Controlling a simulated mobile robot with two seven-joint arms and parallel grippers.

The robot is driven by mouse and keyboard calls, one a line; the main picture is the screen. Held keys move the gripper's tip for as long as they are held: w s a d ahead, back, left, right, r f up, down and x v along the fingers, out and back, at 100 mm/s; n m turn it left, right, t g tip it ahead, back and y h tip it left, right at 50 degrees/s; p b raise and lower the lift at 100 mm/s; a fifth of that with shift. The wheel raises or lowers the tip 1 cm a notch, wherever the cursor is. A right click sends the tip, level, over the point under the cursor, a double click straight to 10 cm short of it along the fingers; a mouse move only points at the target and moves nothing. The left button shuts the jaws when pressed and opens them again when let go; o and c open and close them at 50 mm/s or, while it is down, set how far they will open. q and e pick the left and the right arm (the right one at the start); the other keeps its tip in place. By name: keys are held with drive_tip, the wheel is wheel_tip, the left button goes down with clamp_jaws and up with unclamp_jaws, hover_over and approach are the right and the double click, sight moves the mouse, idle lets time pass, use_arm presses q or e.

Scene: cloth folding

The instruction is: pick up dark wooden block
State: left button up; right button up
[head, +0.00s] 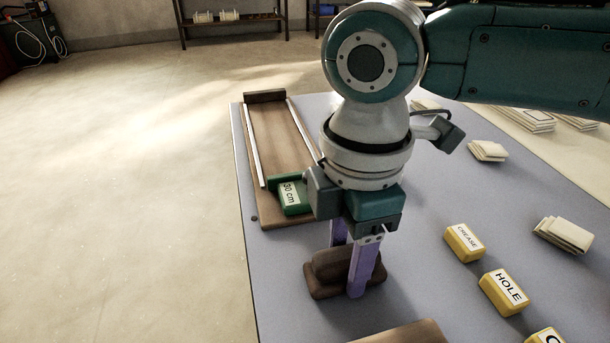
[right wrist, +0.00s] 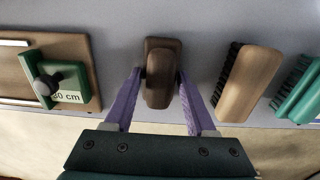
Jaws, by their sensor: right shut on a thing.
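The dark wooden block (head: 330,272) is a brown block with a raised grip on a wider base, near the left edge of the table in the head view. My right gripper (head: 352,268) points down over it, with its purple fingers on either side of the raised grip. In the right wrist view the block (right wrist: 161,75) lies between the fingertips of my right gripper (right wrist: 161,80), which is shut on it. The base appears to be at the table surface; I cannot tell whether it is lifted. My left gripper is not in view.
A wooden board with rails (head: 275,150) and a green "30 cm" block (head: 291,195) lies behind. Yellow labelled blocks (head: 505,291) and pale cloth stacks (head: 565,234) are at right. A wooden brush (right wrist: 247,80) and a teal brush (right wrist: 300,92) lie right of the block in the wrist view.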

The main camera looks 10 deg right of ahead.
sight(350, 254)
clamp_jaws()
wheel_tip(350, 254, up, 20)
drive_tip(key=p, duration=0.5)
drive_tip(key=shift+p, duration=0.4)
drive_tip(key=shift+o, duration=2.3)
unclamp_jaws()
drive_tip(key=c, duration=0.6)
drive_tip(key=shift+s+d, duration=0.1)
drive_tip(key=shift+c, duration=0.2)
